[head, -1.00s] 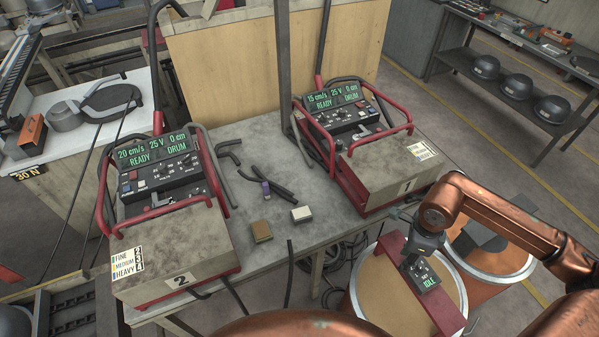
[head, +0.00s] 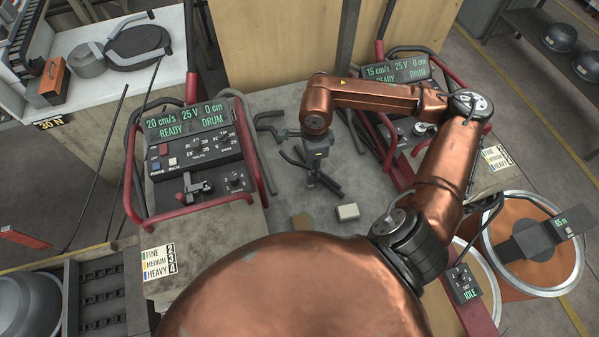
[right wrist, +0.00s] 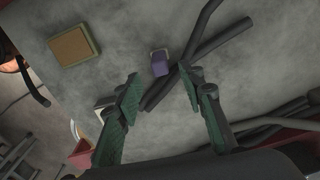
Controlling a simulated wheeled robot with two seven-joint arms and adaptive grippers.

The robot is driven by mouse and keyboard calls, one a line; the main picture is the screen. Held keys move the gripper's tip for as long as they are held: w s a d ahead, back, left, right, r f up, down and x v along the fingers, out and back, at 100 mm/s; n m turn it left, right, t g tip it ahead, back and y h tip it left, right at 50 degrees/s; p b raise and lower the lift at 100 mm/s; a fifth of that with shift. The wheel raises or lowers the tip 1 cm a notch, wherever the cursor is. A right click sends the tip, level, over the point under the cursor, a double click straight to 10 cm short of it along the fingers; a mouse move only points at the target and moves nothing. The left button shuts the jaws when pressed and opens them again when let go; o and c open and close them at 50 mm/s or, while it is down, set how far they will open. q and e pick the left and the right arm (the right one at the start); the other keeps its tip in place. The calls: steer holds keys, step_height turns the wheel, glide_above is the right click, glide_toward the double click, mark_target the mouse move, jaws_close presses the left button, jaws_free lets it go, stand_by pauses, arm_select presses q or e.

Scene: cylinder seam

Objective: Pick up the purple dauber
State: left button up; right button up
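The purple dauber (right wrist: 160,63) lies on the grey bench top, beside dark hoses, and shows in the right wrist view just beyond the fingertips, near the middle of the gap. My right gripper (right wrist: 163,82) is open, with green-lined fingers apart and nothing between them. In the head view the right gripper (head: 314,172) points down over the bench near the hoses, and it hides the dauber there. My left gripper is not in view.
A brown-topped block (right wrist: 74,46) and a white block (head: 348,211) lie on the bench near the gripper. Power unit 2 (head: 196,147) stands at left, another unit (head: 398,70) at right. Dark hoses (right wrist: 205,47) lie against or close to the dauber.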

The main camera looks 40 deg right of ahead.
steer(key=shift+s+a+f, duration=0.1)
steer(key=shift+f, duration=0.7)
steer(key=f, duration=0.1)
steer(key=f+p, duration=0.1)
steer(key=f, duration=0.1)
steer(key=shift+w+a+f, duration=0.15)
steer(key=shift+w+f, duration=0.15)
steer(key=shift+s+f+p, duration=0.15)
steer(key=shift+f+p, duration=0.15)
steer(key=shift+f, duration=0.2)
steer(key=c, duration=0.4)
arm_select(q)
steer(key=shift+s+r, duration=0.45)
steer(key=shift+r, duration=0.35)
arm_select(e)
jaws_close()
